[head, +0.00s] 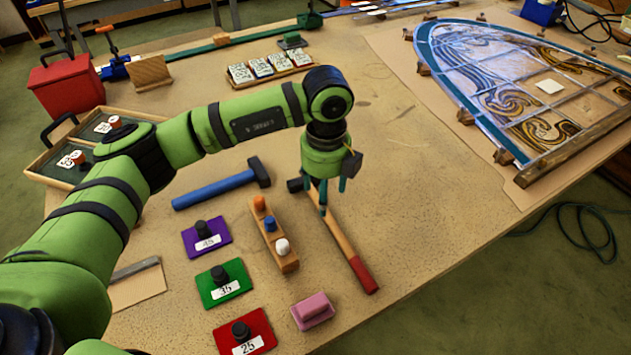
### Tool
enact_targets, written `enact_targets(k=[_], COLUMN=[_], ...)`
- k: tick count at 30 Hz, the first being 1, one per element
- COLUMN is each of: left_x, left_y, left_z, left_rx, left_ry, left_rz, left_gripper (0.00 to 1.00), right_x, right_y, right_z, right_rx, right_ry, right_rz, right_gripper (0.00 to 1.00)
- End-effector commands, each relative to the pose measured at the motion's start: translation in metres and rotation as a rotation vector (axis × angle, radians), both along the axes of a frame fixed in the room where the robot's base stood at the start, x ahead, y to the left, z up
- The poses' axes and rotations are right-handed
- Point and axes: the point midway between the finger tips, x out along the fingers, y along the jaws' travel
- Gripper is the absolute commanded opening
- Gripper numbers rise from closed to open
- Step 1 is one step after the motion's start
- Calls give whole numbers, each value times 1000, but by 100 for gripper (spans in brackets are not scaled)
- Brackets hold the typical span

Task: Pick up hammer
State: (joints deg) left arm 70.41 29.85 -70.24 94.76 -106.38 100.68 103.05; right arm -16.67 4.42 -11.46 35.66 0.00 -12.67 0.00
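A hammer with a wooden handle and red grip (343,243) lies on the table, its grip end toward the lower right. Its dark head (295,185) shows partly at the upper left, behind my gripper. My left gripper (326,195) points down over the handle close to the head. Its teal fingers look spread around the handle, and I cannot tell whether they touch it. A second hammer, with a blue handle (213,189) and dark head (260,172), lies to the left, apart from the gripper. My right gripper is not in view.
A wooden block with pegs (284,262), a pink block (312,311) and purple, green and red plates (262,326) lie nearby. The leaded panel (500,80) is at the right. A red box (68,88) stands far left. Table right of the hammer is clear.

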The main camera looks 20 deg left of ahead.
Motion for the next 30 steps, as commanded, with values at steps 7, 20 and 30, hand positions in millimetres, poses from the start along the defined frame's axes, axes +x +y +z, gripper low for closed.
enact_targets(k=[7, 20, 30], left_x=[-6, -5, -4], left_y=[-1, -2, -2], left_z=[-29, -58, -57], left_rx=[2, -1, -2], left_ry=[7, 0, -2], left_rz=[0, -1, -1], left_gripper=[65, 65, 0], right_x=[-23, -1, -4], right_y=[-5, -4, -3], right_z=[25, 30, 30], right_rx=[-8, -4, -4], right_ry=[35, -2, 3], right_rz=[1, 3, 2], right_gripper=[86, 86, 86])
